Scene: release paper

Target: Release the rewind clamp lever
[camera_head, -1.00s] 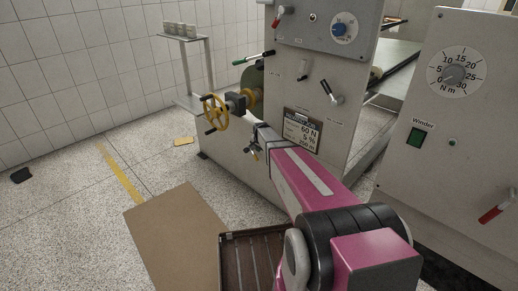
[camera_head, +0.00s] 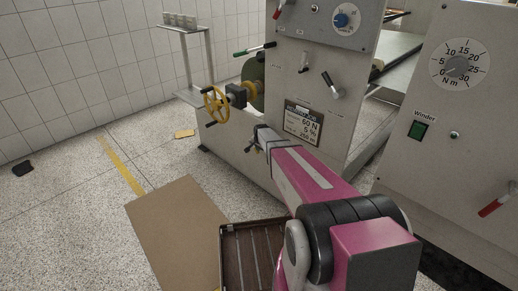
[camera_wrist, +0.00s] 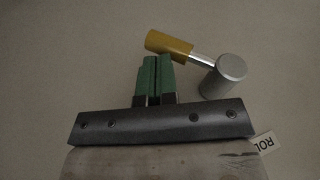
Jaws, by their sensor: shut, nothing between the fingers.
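A lever with a yellow grip (camera_wrist: 168,43), a bright metal shaft and a round silver hub (camera_wrist: 223,75) sits on a plain grey face in the wrist view. My gripper (camera_wrist: 155,68) has green fingertips, which are shut together and empty. In that picture the fingertips lie just below the yellow grip and left of the hub. I cannot tell whether they touch the lever. In the head view, my gripper (camera_head: 254,148) is at the side of the grey machine (camera_head: 236,155), below and right of the yellow handwheel. The lever is hard to make out there.
The yellow handwheel (camera_head: 216,105) projects from the machine near my arm. A green-handled lever (camera_head: 254,49) and a black-ended lever (camera_head: 331,85) are higher up. A brown board (camera_head: 170,230) and a slatted crate (camera_head: 224,245) are on the floor. A Winder cabinet (camera_head: 440,160) stands at right.

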